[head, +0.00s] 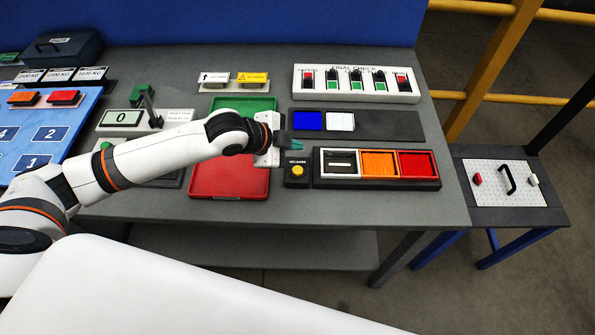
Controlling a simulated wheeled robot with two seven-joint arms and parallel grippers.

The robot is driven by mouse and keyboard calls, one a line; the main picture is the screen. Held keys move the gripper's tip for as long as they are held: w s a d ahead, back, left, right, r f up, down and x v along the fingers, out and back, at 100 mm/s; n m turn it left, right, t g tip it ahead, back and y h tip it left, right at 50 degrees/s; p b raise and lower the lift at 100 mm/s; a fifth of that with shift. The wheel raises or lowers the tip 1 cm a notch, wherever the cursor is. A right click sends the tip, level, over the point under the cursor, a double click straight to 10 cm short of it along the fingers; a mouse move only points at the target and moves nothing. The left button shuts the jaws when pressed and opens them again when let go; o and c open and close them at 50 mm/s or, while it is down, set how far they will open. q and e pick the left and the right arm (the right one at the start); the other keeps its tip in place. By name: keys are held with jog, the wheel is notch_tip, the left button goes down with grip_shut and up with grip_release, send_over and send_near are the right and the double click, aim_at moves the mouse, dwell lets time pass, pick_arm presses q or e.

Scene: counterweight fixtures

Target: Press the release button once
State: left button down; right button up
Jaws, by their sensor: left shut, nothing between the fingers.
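The release button (297,171) is a round yellow button on a small black box with a small label behind it, on the grey table. My left gripper (295,146) is shut and empty. In the picture its fingertips show just beyond the black box, pointing right. They look apart from the button; their exact height above the table cannot be told. The button is uncovered in the head view. My right gripper is not in view.
Right of the button, a black tray (377,184) holds white, orange and red compartments. Behind are a dark strip (390,126) with blue and white squares and a switch panel (356,97). A red tray (229,190) lies under my left forearm.

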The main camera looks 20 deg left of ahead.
pick_arm(q)
jog(key=b, duration=0.5)
send_over(293, 173)
notch_tip(293, 173, down, 5)
jog(key=shift+f, duration=1)
jog(key=shift+s+f, duration=0.1)
dwell(0.8)
jog(key=shift+d+f, duration=0.1)
jog(key=shift+f, duration=0.25)
jog(key=shift+f, duration=0.5)
dwell(0.8)
jog(key=shift+r+p, duration=0.9)
jog(key=shift+r, duration=0.05)
